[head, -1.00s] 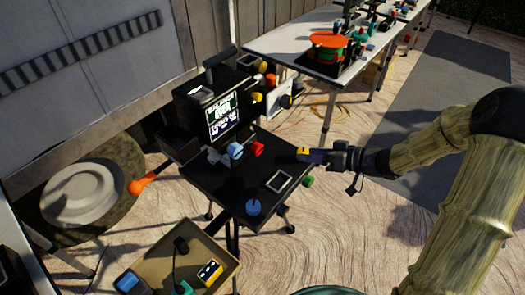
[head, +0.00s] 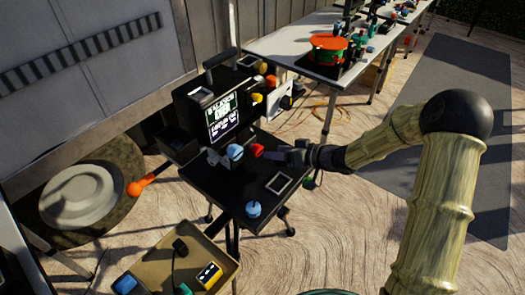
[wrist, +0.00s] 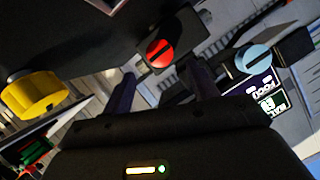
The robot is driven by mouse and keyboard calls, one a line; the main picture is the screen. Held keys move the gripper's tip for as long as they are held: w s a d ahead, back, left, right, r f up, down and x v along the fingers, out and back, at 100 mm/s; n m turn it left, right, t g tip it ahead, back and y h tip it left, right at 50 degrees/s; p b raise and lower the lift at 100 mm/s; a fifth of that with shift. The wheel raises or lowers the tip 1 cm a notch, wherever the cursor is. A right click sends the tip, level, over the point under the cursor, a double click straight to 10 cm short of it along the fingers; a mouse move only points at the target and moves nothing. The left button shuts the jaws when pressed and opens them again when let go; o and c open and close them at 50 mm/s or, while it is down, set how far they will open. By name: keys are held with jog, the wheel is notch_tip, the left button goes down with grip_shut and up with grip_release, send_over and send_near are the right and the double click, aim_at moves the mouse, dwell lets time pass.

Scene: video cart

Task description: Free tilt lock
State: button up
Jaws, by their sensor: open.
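A red knob (head: 257,150) sits at the cart beside the screen. No label shows which is the tilt lock. My gripper (head: 274,153) is open and empty, just right of the red knob. In the wrist view the red knob appears between and beyond my two fingers (wrist: 164,86), apart from both.
The lit screen (head: 224,116) stands at the back of the black cart top (head: 215,188). A yellow knob (wrist: 32,96) is left in the wrist view. A blue knob (head: 253,209) is at the cart's front corner. A tan tray (head: 160,262) stands in front.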

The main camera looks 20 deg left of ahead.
aim_at(261, 151)
jog(key=x, duration=0.6)
jog(key=shift+a, duration=0.1)
jog(key=c, duration=1)
